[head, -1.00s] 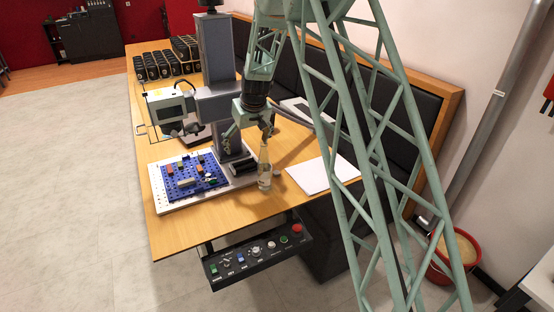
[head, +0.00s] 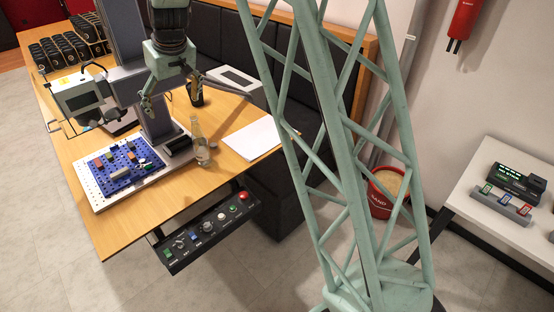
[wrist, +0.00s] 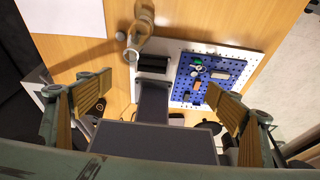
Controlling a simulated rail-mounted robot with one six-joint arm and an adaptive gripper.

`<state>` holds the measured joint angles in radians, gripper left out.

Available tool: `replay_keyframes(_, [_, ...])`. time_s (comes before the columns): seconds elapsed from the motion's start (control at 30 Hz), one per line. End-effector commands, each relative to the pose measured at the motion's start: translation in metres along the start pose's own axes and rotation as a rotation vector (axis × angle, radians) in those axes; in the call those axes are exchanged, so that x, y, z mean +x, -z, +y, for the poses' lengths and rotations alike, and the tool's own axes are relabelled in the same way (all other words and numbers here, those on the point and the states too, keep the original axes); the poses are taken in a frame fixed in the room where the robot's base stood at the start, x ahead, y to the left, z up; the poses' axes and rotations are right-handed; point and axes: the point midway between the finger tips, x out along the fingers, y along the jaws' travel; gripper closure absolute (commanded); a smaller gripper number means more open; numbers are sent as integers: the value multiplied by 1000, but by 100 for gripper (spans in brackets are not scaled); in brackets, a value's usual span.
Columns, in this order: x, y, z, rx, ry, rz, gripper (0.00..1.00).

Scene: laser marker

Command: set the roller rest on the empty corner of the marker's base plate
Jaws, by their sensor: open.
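The roller rest (head: 179,145), a dark block with what look like long rollers, stands at the right corner of the white base plate (head: 98,198), beside the foot of the marker's column. In the wrist view it (wrist: 153,63) lies on the white plate (wrist: 237,48), beside the blue pegboard. My gripper (head: 172,101) hangs above it, apart from it, with the fingers spread wide. In the wrist view my gripper (wrist: 148,94) is open and empty, its fingers at either side. The rest's underside is hidden.
A clear bottle (head: 200,143) stands close beside the rest. The blue pegboard (head: 122,175) with small parts covers much of the plate. The marker's column (head: 153,110) rises behind. A white sheet (head: 254,138) lies to the right, and a control panel (head: 208,226) hangs at the front edge.

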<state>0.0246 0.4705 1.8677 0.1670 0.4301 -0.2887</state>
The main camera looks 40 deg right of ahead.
Motion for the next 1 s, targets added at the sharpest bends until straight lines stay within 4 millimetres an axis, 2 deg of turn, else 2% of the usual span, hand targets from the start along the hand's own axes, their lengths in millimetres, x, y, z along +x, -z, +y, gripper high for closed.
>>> replay_keyframes(0.03, [-13, -4, -2, 1, 0, 2, 15])
replay_keyframes(0.4, [-92, -42, -15, 13, 0, -3, 15])
replay_keyframes(1.0, [-204, -122, -34, 32, -4, -11, 15])
